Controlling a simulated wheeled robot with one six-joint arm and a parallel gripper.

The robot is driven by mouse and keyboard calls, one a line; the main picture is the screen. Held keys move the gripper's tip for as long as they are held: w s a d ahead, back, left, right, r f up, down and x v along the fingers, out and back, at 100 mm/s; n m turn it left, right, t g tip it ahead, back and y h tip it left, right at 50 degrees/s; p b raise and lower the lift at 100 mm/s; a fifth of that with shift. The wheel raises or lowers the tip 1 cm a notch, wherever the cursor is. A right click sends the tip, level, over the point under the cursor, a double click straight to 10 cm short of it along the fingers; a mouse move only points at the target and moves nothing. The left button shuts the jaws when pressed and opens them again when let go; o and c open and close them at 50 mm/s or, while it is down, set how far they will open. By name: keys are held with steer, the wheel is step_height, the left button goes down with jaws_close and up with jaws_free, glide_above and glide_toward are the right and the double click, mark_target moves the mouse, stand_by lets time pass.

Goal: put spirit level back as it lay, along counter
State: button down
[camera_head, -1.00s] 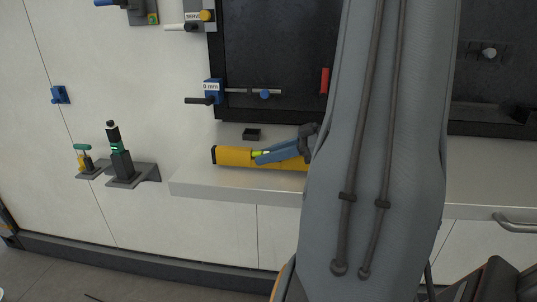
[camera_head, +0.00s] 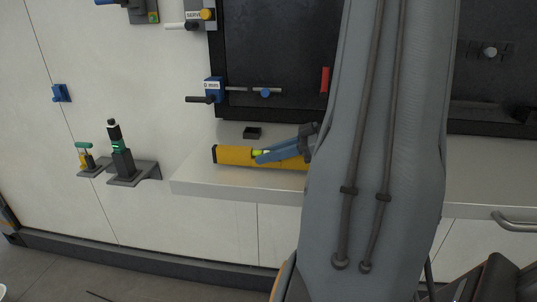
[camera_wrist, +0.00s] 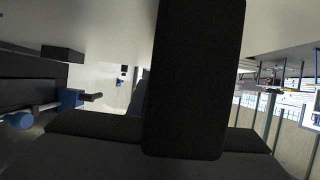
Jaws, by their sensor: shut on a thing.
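The spirit level (camera_head: 233,155) is a yellow bar with a dark end cap and a green vial. In the head view it lies along the pale counter (camera_head: 215,187), on or just above its top; I cannot tell which. My gripper (camera_head: 262,156), with blue fingers, is shut on the level near its vial. My arm hides the level's right end. In the wrist view dark shapes fill the middle, and the level cannot be made out clearly.
A small black block (camera_head: 252,133) sits on the counter behind the level. A blue-bodied fixture with a rod (camera_head: 213,90) is on the wall above. A green and black tool (camera_head: 121,158) stands on a wall shelf at left. The counter's left end is clear.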

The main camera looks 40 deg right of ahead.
steer(key=shift+f, duration=0.55)
steer(key=c, duration=1.5)
jaws_free()
steer(key=b+v, duration=0.2)
steer(key=v, duration=0.5)
steer(key=shift+s+d+r, duration=0.1)
steer(key=shift+s+d, duration=0.15)
steer(key=shift+s, duration=0.05)
